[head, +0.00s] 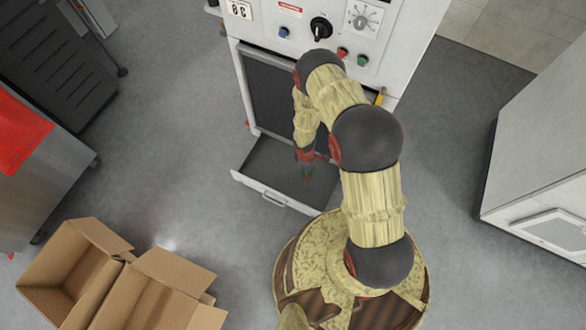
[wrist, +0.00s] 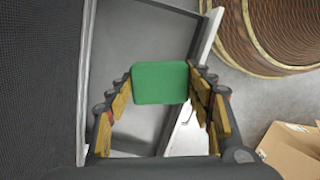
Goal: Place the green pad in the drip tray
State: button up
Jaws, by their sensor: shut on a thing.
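In the wrist view my gripper (wrist: 160,88) is shut on the green pad (wrist: 160,82), a flat rounded block held between its two fingertips. The drip tray is a shallow grey drawer with a white front and a handle, pulled out at the foot of the white washer. In the wrist view the tray's rim (wrist: 209,38) lies beyond the pad. I cannot tell how high the pad is above the tray floor.
The washer (head: 268,12) stands behind the tray, with knobs and buttons on its front panel and a dark mesh panel (head: 270,85) below. Open cardboard boxes (head: 150,290) lie at the lower left. A white cabinet (head: 540,150) stands at the right. Grey floor is clear left of the tray.

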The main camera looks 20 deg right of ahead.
notch_tip(320, 180, down, 8)
jog(key=s+a+n+p, duration=0.2)
jog(key=a+n, duration=0.1)
jog(key=n, duration=0.5)
jog(key=n+t+b, duration=0.2)
jog(key=n+b, duration=0.4)
jog(key=b, duration=0.6)
send_over(286, 172)
notch_tip(286, 172, down, 14)
jog(key=shift+a+r, duration=0.1)
jog(key=shift+r, duration=0.15)
jog(key=shift+s+f+b, duration=0.1)
jog(key=shift+f+b, duration=0.3)
jog(key=shift+f, duration=0.95)
jog(key=shift+f, duration=0.1)
jog(key=o, duration=0.9)
jog(key=shift+o, duration=0.5)
